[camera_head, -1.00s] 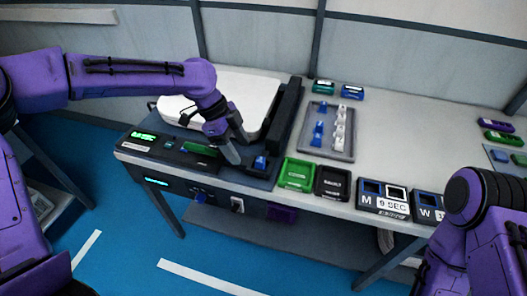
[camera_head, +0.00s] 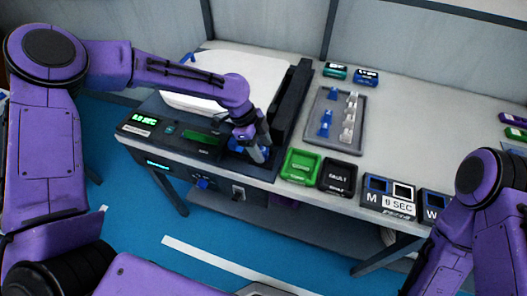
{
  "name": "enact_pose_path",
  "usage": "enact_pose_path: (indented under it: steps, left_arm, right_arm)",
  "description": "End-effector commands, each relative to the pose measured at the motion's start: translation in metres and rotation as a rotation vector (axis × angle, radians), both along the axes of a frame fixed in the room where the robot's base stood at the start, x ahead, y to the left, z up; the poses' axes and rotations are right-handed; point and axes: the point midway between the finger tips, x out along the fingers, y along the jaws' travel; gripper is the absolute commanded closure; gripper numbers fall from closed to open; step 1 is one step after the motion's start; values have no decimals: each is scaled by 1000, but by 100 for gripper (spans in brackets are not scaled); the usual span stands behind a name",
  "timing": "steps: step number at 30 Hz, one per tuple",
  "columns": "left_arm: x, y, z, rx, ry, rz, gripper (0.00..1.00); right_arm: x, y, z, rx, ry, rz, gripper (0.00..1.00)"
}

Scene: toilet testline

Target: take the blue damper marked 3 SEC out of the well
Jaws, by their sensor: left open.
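The blue damper (camera_head: 235,146) sits in the well at the right front of the dark test machine (camera_head: 180,165). It is partly hidden behind my left gripper, and its marking is not readable. My left gripper (camera_head: 262,154) is open, pointing down right at the well with its fingers over the damper. Whether the fingers touch the damper cannot be told. My right arm shows at the lower right, but its gripper is out of view.
A white toilet seat (camera_head: 245,75) lies behind the well, beside a black upright bar (camera_head: 292,105). A green bin (camera_head: 300,166) and a black FAULT bin (camera_head: 337,178) stand right of the well. A grey tray (camera_head: 352,140) holds blue and white dampers. Marked boxes (camera_head: 388,197) line the front edge.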

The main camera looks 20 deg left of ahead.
Motion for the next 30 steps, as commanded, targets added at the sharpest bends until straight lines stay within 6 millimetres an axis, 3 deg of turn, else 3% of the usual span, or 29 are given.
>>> enact_pose_path:
  steps: [6, 8, 12, 23, 28, 30]
  left_arm:
    - [0, -1, -2, 0, -1, -1, 40]
    - [0, -1, -2, 0, -1, -1, 57]
    - [1, -1, -2, 0, -1, -1, 100]
    - [1, -2, 3, -1, -4, -1, 100]
    - [2, -2, 26, -1, -6, -2, 100]
    - [-10, -1, 43, -2, -5, -2, 100]
  right_arm:
    - [0, 0, 0, 0, 0, 0, 57]
    - [0, 0, 0, 0, 0, 0, 57]
    - [0, 0, 0, 0, 0, 0, 57]
    - [0, 0, -2, 0, 0, 0, 57]
    - [0, 0, -12, 0, 0, 0, 57]
    - [0, 0, -13, 0, 0, 0, 57]
